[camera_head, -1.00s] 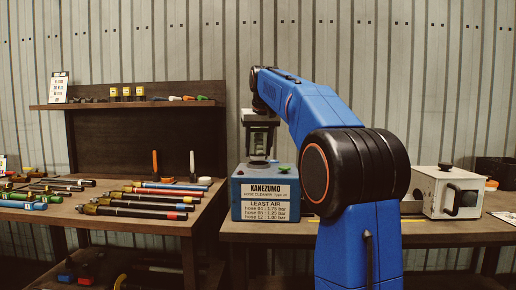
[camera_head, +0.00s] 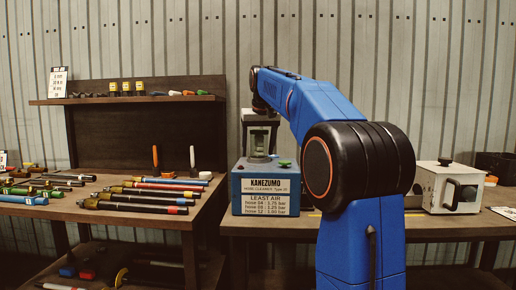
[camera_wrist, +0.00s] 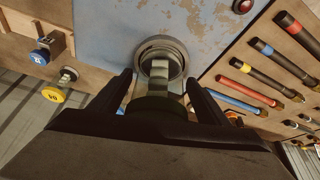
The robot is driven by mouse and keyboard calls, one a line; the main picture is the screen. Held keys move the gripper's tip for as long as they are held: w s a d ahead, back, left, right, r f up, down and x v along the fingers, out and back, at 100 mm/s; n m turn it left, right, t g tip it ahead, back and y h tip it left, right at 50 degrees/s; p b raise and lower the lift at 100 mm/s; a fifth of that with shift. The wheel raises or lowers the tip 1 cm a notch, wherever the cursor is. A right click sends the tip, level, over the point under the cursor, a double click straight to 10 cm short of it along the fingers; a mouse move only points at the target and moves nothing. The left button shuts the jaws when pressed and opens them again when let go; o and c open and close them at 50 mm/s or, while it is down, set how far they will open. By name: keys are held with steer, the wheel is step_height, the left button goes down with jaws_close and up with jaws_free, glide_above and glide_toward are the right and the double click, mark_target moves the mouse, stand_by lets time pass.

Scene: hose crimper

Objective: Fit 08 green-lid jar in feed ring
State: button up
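The jar (camera_head: 260,139) is upright between the fingers of my gripper (camera_head: 261,131), above the blue hose cleaner (camera_head: 266,190). In the wrist view, my gripper (camera_wrist: 158,86) has a finger on each side of the jar's dark green lid (camera_wrist: 158,104), apparently shut on it. The round metal feed ring (camera_wrist: 161,58) shows just beyond the jar on the cleaner's top. In the head view, the jar's lower end is at or just above the ring (camera_head: 259,159). I cannot tell whether it has entered the ring. The number 08 is not readable.
In the wrist view, a yellow-lid jar (camera_wrist: 53,95) and a blue-lid one (camera_wrist: 40,57) stand at left. Hoses (camera_head: 155,196) lie on the left bench. A white machine (camera_head: 451,188) stands right. A green knob (camera_head: 284,163) sits beside the ring.

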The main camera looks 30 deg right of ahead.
stand_by(0.3)
steer(key=v, duration=1.7)
steer(key=shift+r, duration=0.2)
